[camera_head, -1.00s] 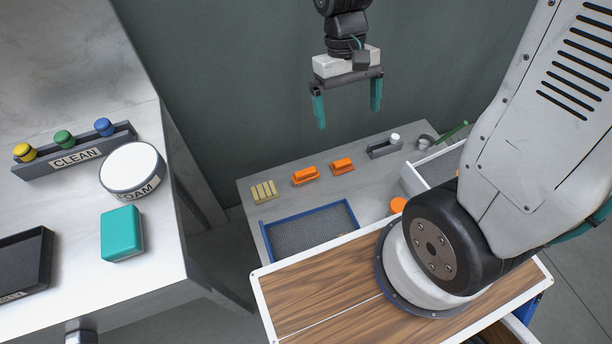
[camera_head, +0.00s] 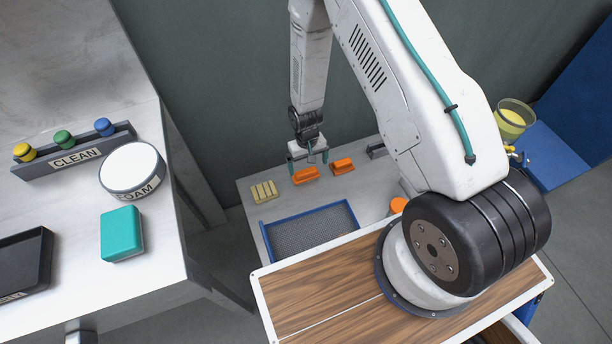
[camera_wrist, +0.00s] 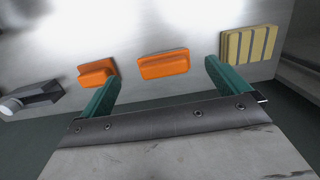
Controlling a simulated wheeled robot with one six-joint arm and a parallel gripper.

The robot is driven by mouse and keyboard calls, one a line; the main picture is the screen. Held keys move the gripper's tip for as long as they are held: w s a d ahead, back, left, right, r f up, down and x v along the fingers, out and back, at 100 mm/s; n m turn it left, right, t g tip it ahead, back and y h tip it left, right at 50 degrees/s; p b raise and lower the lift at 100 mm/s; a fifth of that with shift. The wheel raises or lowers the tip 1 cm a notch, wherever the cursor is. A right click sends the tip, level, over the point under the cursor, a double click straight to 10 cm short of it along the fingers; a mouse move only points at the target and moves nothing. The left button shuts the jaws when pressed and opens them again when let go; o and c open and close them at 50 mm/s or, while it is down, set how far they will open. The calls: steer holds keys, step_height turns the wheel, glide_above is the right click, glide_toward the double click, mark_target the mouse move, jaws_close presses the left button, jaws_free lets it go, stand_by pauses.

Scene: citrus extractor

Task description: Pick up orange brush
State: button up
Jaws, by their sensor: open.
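Two orange brushes lie on the grey low table. The left one (camera_head: 305,176) is just below my gripper (camera_head: 308,160) in the head view. The right one (camera_head: 343,166) lies a little to its right. In the wrist view, my gripper (camera_wrist: 162,73) is open and empty, with teal fingers. One orange brush (camera_wrist: 163,65) shows between and beyond the fingertips, apart from them. The other orange brush (camera_wrist: 96,72) is at the left, close to the left finger in the picture and partly covered by it.
A yellow ribbed block (camera_head: 264,191) lies left of the brushes, with a blue-rimmed mesh tray (camera_head: 351,209) in front. A grey holder (camera_head: 377,151) stands to the right, partly hidden by my arm. The left counter (camera_head: 60,220) holds a teal block (camera_head: 121,233) and a foam tub (camera_head: 132,195).

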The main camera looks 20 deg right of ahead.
mark_target(306, 171)
steer(key=shift+w+r+t, duration=0.15)
steer(key=shift+w+t, duration=0.25)
steer(key=shift+w, duration=0.5)
steer(key=shift+w+a+f, duration=0.1)
steer(key=shift+w+f, duration=0.1)
step_height(306, 171, down, 7)
steer(key=shift+s+f, duration=0.1)
steer(key=shift+f, duration=0.1)
steer(key=c, duration=0.8)
steer(key=shift+r, duration=0.5)
steer(key=r, duration=0.2)
steer(key=shift+s+r, duration=0.35)
steer(key=shift+r, duration=0.05)
steer(key=s, duration=1)
steer(key=s+r, duration=0.1)
steer(key=s, duration=0.4)
steer(key=shift+s+r, duration=0.1)
steer(key=shift+s, duration=0.1)
